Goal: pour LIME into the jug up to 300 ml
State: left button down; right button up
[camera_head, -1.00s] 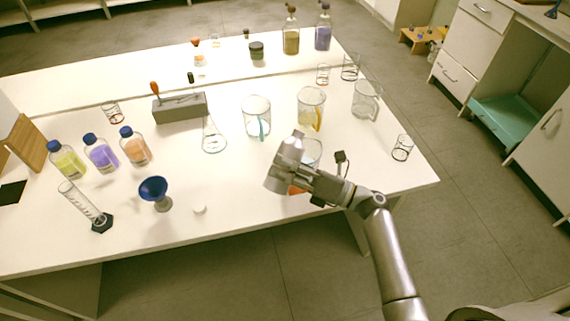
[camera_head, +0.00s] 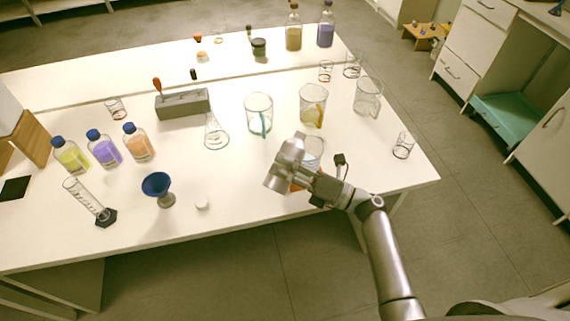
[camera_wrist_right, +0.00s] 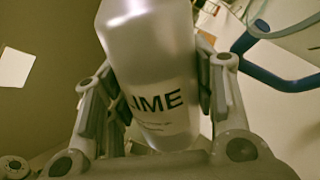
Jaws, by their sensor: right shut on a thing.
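The LIME bottle (camera_wrist_right: 150,70) is frosted, pale and grey, with dark letters "IME" showing in the right wrist view. My right gripper (camera_wrist_right: 155,90) is shut on its sides, and it also shows in the head view (camera_head: 303,178), above the table's front right part. A clear jug (camera_head: 316,148) stands right behind and under this gripper, mostly hidden. A patch of orange shows low beside it. In the wrist view a glass rim with a blue handle (camera_wrist_right: 275,75) is close to the bottle's right. I cannot tell the jug's fill level or whether any liquid flows. My left gripper is out of view.
Three more jugs stand behind: one with a teal handle (camera_head: 258,114), one with a yellow handle (camera_head: 313,103), one clear (camera_head: 367,96). A flask (camera_head: 215,133), blue funnel (camera_head: 156,185), cylinder (camera_head: 88,200) and blue-capped bottles (camera_head: 104,149) stand left. A beaker (camera_head: 403,145) is at right.

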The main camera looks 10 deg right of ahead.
jog(key=shift+s+a+m+t+h+p, duration=0.15)
jog(key=shift+m+t+p, duration=0.1)
jog(key=shift+m+p, duration=0.6)
jog(key=shift+s+a+m+t+h+p, duration=0.15)
jog(key=shift+m+t+p, duration=0.1)
jog(key=shift+m+p, duration=0.55)
dwell(0.6)
jog(key=shift+w+d+n, duration=0.1)
jog(key=shift+w+n, duration=0.05)
jog(key=shift+n, duration=0.2)
jog(key=shift+m+p, duration=0.4)
jog(key=shift+p, duration=0.2)
dwell(1.5)
jog(key=shift+w+d+r+m+p, duration=0.2)
jog(key=shift+r+m+p, duration=0.15)
jog(key=shift+m+p, duration=0.55)
dwell(2.4)
